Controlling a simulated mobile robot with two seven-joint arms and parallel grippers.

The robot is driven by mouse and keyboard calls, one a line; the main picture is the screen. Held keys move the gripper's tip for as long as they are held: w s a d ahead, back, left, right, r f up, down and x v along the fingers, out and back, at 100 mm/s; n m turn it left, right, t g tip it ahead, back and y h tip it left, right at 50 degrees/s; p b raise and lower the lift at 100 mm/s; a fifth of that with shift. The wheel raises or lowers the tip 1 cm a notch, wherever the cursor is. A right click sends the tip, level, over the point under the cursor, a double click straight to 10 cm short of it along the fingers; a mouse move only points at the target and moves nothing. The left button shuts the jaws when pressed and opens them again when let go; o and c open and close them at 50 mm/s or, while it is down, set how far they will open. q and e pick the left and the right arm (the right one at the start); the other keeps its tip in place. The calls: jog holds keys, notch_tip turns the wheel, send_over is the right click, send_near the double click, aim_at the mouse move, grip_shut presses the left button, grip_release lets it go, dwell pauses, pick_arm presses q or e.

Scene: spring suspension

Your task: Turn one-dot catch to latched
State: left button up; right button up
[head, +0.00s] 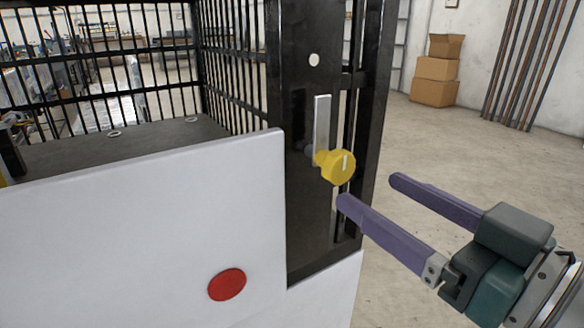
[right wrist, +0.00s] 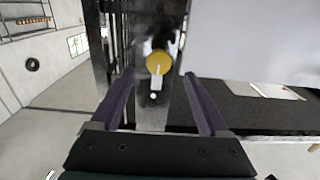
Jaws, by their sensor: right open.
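The one-dot catch is a yellow round knob (head: 337,167) with a white line mark and a flat grey metal bar (head: 322,122) pointing up. It sits on a dark metal post (head: 297,75), with a single white dot (head: 314,60) above the bar. My right gripper (head: 368,190) is open and empty, to the right of and slightly below the knob, apart from it. In the right wrist view, the knob (right wrist: 159,62) shows between the two purple fingers (right wrist: 159,76), beyond their tips. The bar's far end is beside the dot there. My left gripper is not in view.
A white panel (head: 130,225) with a red round button (head: 227,284) stands left of the post. A black barred cage (head: 100,60) is behind it. Cardboard boxes (head: 435,68) are far back.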

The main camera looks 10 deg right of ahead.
aim_at(343, 172)
jog(key=b+x, duration=0.1)
jog(key=x, duration=0.6)
jog(key=shift+w, duration=0.3)
grip_shut()
dwell(1.1)
